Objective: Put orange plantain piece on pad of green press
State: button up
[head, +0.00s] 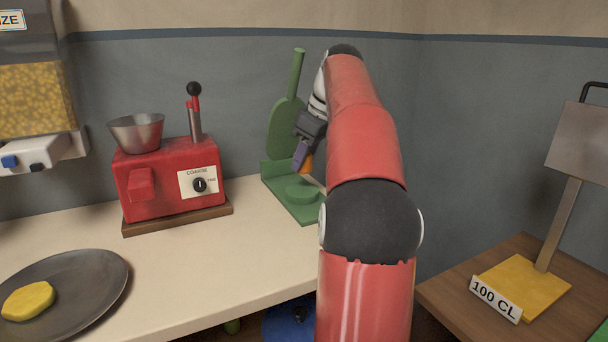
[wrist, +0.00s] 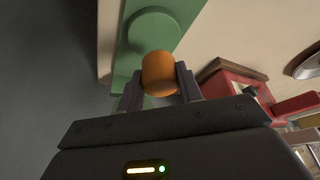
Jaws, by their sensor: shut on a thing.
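The orange plantain piece (wrist: 159,73) is held between the two fingers of my gripper (wrist: 158,84) in the wrist view. In the head view my gripper (head: 304,160) points down over the green press, with a bit of the orange piece (head: 307,164) showing at its tip. The green press (head: 280,128) stands at the back of the counter with its paddle and handle raised. Its round pad (head: 302,190) is bare and lies below the gripper; the pad also shows in the wrist view (wrist: 153,27). The piece looks apart from the pad, but the exact gap is unclear.
A red machine (head: 168,180) with a metal hopper stands left of the press. A dark plate (head: 100,276) with a yellow flattened piece (head: 28,301) is at the front left. The counter (head: 220,270) between is clear. A yellow-based stand (head: 535,284) is on the right wooden table.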

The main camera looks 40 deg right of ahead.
aim_at(308, 165)
notch_tip(308, 165, down, 3)
jog(key=shift+f+b, duration=0.2)
jog(key=shift+b, duration=0.35)
jog(key=shift+w+f, duration=0.2)
jog(key=shift+f, duration=0.3)
jog(key=shift+f, duration=0.2)
jog(key=o, duration=1)
jog(key=shift+d, duration=0.1)
jog(key=p+v, duration=0.2)
jog(key=v, duration=1)
jog(key=shift+r, duration=0.2)
